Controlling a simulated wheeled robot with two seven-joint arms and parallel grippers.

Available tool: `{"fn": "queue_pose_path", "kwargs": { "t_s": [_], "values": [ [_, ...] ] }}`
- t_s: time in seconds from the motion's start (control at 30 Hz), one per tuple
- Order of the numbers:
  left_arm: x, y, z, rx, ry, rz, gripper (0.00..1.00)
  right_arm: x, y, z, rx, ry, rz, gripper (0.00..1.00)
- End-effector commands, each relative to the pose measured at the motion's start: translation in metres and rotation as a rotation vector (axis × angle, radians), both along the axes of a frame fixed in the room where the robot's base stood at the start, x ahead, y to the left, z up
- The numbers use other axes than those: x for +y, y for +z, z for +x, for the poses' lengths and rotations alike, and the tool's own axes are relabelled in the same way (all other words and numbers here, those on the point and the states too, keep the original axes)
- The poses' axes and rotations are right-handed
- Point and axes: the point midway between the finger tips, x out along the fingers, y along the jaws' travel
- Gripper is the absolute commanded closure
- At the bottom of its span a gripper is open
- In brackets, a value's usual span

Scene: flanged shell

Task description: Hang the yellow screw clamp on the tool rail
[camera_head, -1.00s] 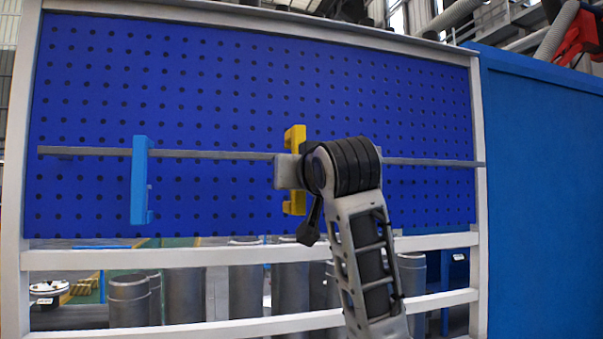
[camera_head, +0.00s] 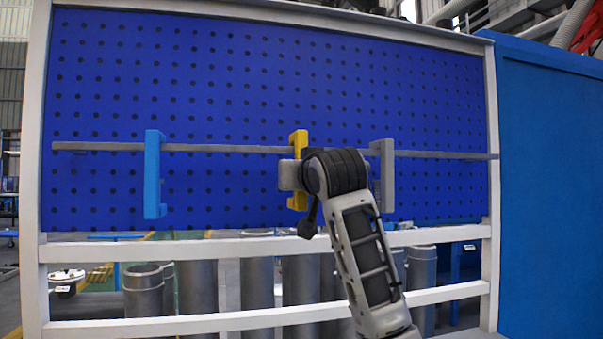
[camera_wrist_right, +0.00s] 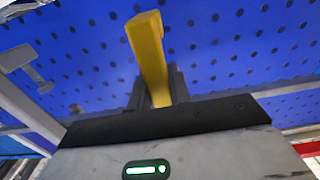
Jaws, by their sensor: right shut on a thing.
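The yellow screw clamp (camera_head: 299,143) is upright in front of the tool rail (camera_head: 222,149) in the head view, its middle partly hidden by my right wrist. In the right wrist view my right gripper (camera_wrist_right: 157,90) is shut on the yellow clamp (camera_wrist_right: 148,45), which stands up between the dark fingers. The clamp overlaps the rail line; I cannot tell whether it is hooked on the rail or just in front of it. My left gripper is in neither view.
A blue clamp (camera_head: 153,175) hangs on the rail at left. A grey clamp (camera_head: 387,172) hangs just right of my right wrist and shows in the wrist view (camera_wrist_right: 22,62). The rail between the blue and yellow clamps is bare. A blue pegboard (camera_head: 240,80) lies behind.

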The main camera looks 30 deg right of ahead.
Motion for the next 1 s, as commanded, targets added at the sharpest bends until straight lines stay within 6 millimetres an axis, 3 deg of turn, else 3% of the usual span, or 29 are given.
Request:
{"fn": "queue_pose_path", "kwargs": {
  "t_s": [0.4, 0.43, 0.5, 0.83, 1.0],
  "values": [
    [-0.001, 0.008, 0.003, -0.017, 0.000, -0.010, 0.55, 0.000, -0.003, 0.000, -0.002, 0.000, 0.000, 1.00],
    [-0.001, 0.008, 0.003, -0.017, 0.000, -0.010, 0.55, 0.000, -0.003, 0.000, -0.002, 0.000, 0.000, 0.75],
    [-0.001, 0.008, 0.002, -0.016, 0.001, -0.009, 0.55, 0.000, -0.003, 0.000, -0.002, 0.000, 0.000, 0.55],
    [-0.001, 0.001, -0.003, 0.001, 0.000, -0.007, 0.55, 0.001, -0.005, -0.002, 0.004, 0.000, 0.001, 0.55],
    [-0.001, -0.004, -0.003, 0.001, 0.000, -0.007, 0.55, 0.006, -0.005, -0.021, -0.002, 0.001, -0.001, 0.55]
  ]
}}
